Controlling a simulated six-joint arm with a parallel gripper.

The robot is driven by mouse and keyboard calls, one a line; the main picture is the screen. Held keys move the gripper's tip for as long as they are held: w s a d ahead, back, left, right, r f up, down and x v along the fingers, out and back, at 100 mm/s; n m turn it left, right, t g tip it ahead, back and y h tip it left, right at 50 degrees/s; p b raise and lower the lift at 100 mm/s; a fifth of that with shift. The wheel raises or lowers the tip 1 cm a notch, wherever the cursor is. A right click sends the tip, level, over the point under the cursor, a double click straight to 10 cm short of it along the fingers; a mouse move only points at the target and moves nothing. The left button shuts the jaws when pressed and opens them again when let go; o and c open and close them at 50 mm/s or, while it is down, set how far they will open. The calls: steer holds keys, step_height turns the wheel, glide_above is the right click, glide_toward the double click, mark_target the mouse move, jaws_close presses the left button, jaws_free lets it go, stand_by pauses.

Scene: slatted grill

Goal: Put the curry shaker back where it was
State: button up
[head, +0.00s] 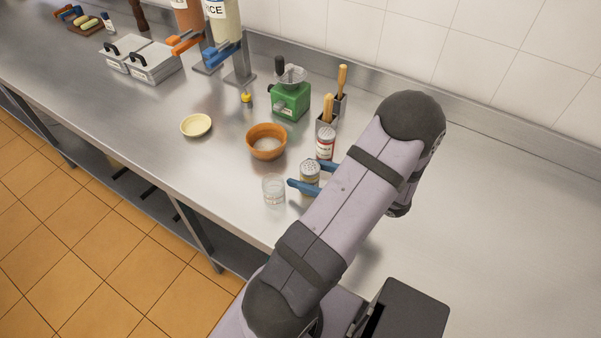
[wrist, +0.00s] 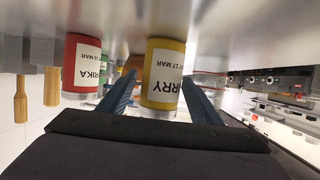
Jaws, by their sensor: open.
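My gripper (head: 307,173) is open, with one blue finger on each side of the shaker. In the wrist view, which is upside down, the yellow curry shaker (wrist: 163,78) sits between the two spread fingers of my gripper (wrist: 158,85). A narrow gap shows on the right; whether the left finger touches it I cannot tell.
A red paprika shaker (head: 325,143) stands just behind the curry shaker. A clear glass (head: 274,189) is close in front-left. An orange bowl (head: 266,141), a green grinder (head: 290,100) and holders with wooden-handled tools (head: 328,108) stand nearby. The counter at right is clear.

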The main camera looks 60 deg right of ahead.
mark_target(318, 178)
steer(key=shift+b+v, duration=0.5)
steer(key=shift+v, duration=1.9)
